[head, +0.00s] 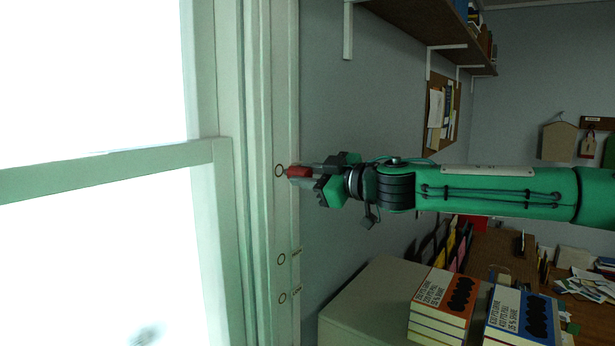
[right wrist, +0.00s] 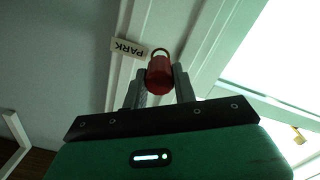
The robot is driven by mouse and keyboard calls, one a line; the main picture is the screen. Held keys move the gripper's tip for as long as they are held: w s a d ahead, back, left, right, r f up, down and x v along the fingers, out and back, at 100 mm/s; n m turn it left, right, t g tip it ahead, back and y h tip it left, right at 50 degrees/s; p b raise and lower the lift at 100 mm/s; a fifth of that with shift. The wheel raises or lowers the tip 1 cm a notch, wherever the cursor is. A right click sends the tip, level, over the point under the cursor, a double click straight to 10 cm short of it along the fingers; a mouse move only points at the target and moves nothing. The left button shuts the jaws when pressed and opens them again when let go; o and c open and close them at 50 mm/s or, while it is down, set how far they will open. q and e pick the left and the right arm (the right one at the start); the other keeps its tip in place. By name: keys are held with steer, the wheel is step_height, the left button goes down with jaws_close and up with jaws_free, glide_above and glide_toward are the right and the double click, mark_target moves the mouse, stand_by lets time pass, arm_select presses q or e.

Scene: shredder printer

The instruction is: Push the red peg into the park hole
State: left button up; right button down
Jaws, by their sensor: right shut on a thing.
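My right gripper (head: 304,172) is shut on the red peg (head: 298,171) and holds it level, pointing at the white window frame. The peg's far end is close to the ringed park hole (head: 280,171); I cannot tell whether it has entered. In the right wrist view the red peg (right wrist: 159,77) sits between the two fingers, and the ring of the park hole (right wrist: 160,52) shows just beyond it. A tag reading PARK (right wrist: 129,47) is beside the ring, upside down in that view. The peg covers part of the hole. My left gripper is not in view.
Two more ringed holes (head: 281,259) (head: 283,298) are lower on the window frame (head: 255,220). Stacks of books (head: 440,300) stand below my arm at the right. A shelf (head: 430,30) is above. The air around the gripper is clear.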

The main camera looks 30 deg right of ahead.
mark_target(296, 173)
steer(key=shift+w, duration=0.15)
steer(key=shift+w+a+f+b, duration=0.1)
steer(key=shift+b, duration=0.25)
steer(key=shift+b+x, duration=1)
steer(key=shift+x, duration=0.3)
steer(key=c, duration=1)
jaws_free()
steer(key=shift+c, duration=0.2)
steer(key=shift+r+b+v, duration=0.1)
steer(key=shift+b+v, duration=0.15)
steer(key=shift+v, duration=1.8)
steer(key=shift+r+b+v, duration=0.15)
steer(key=shift+b+v, duration=0.05)
steer(key=shift+v, duration=1.85)
steer(key=shift+b+v, duration=0.45)
steer(key=shift+v, duration=2.3)
